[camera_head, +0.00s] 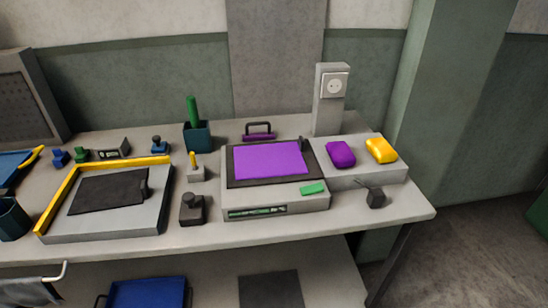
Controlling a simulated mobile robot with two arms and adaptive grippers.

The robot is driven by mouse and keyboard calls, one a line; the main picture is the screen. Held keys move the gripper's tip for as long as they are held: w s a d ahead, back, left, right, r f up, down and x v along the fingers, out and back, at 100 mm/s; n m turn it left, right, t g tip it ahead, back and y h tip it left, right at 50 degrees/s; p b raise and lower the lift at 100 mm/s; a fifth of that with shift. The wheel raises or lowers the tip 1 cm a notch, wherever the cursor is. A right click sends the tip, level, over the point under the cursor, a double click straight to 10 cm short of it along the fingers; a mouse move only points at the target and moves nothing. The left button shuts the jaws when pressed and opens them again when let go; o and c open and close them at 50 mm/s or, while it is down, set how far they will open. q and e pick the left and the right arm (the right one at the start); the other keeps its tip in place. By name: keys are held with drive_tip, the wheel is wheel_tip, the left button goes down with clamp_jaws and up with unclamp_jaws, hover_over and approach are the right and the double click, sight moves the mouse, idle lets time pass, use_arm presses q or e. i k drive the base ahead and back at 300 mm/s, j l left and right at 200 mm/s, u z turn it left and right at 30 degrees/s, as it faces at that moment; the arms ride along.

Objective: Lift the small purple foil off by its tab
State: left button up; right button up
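A flat purple foil-like sheet (270,160) lies on a dark plate (233,180) on top of a grey machine (290,202) in the middle of the bench. A small dark piece (303,144) stands at the sheet's far right corner; I cannot tell whether it is a tab. A small purple piece with a dark handle (259,136) sits behind the machine. Neither of my grippers is in view.
A purple pad (341,154) and a yellow pad (381,150) lie on a grey block at right. A green piece (313,188) lies on the machine's front right. A yellow-edged tray (160,215) stands at left. A dark cup (198,136) holds a green stick.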

sight(252, 162)
drive_tip(key=i+j+z, duration=0.15)
drive_tip(key=z, duration=0.35)
drive_tip(key=i+j+z, duration=0.1)
drive_tip(key=z, duration=0.35)
drive_tip(key=j+z, duration=0.3)
drive_tip(key=z, duration=0.2)
